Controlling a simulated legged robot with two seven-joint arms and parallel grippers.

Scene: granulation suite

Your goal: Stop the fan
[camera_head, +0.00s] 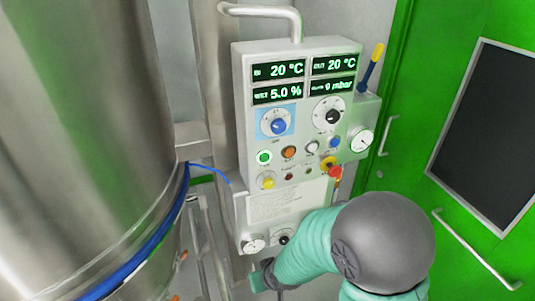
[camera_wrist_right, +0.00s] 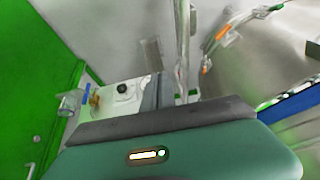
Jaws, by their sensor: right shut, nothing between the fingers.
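The control panel (camera_head: 245,100) is a pale box with lit displays reading 20 °C, 20 °C, 5.0 % and 0 mbar. Below them are a blue knob (camera_head: 277,125) and a black knob (camera_head: 332,115). A button row holds a lit green button (camera_head: 264,157), an orange button (camera_head: 288,152), a white button (camera_head: 312,147) and a blue button (camera_head: 334,142). A red emergency button (camera_head: 334,171) sits lower right. The fan itself and readable button labels do not show. My right gripper (camera_head: 262,277) is shut and empty below the panel, partly hidden by my arm. My left gripper is out of view.
A large steel vessel (camera_head: 75,120) with a blue band stands left. A steel pipe rises behind the panel. A yellow-handled lever (camera_head: 375,60) and a gauge (camera_head: 361,140) are at its right. A green door (camera_head: 425,130) with a handle stands right.

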